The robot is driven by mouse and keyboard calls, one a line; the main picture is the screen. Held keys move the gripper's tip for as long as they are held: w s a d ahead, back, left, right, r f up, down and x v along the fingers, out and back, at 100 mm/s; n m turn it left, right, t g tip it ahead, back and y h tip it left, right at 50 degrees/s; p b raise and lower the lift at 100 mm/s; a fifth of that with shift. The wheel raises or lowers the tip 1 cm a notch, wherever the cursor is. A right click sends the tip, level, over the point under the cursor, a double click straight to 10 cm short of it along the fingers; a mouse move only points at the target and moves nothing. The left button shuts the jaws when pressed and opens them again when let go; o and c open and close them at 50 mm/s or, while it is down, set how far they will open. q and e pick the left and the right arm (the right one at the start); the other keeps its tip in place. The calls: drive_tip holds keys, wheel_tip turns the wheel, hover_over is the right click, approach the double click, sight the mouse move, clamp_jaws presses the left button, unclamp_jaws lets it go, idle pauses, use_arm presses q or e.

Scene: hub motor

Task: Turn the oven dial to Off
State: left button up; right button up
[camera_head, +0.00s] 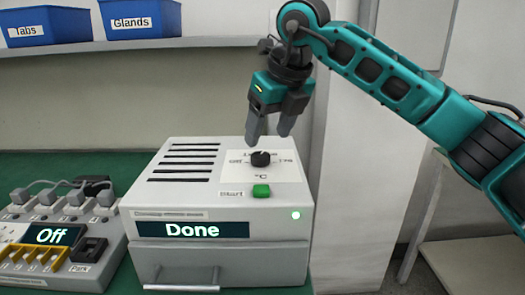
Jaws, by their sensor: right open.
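The oven (220,215) is a light grey box on a green worktop, and its display (194,230) reads "Done". The black round dial (261,159) sits on a white label plate on its top. The printed words around the dial are too small to read surely. A green start button (261,191) is in front of the dial. My right gripper (270,138) points down just above and behind the dial, fingers apart, with nothing between them. Whether it touches the dial cannot be told, but it looks clear of it. My left gripper is out of view.
A grey device with plugs, a yellow-slotted front and a display reading "Off" (52,236) stands left of the oven. Blue bins "Tabs" (45,27) and "Glands" (140,18) sit on a shelf (220,42) above. A pale wall panel (365,180) is right of the oven.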

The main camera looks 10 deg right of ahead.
sight(261, 155)
drive_tip(key=x, duration=0.5)
drive_tip(key=shift+w+f, duration=0.15)
drive_tip(key=shift+f, duration=0.1)
drive_tip(key=shift+c, duration=0.4)
drive_tip(key=c, duration=1)
drive_tip(key=shift+o, duration=0.2)
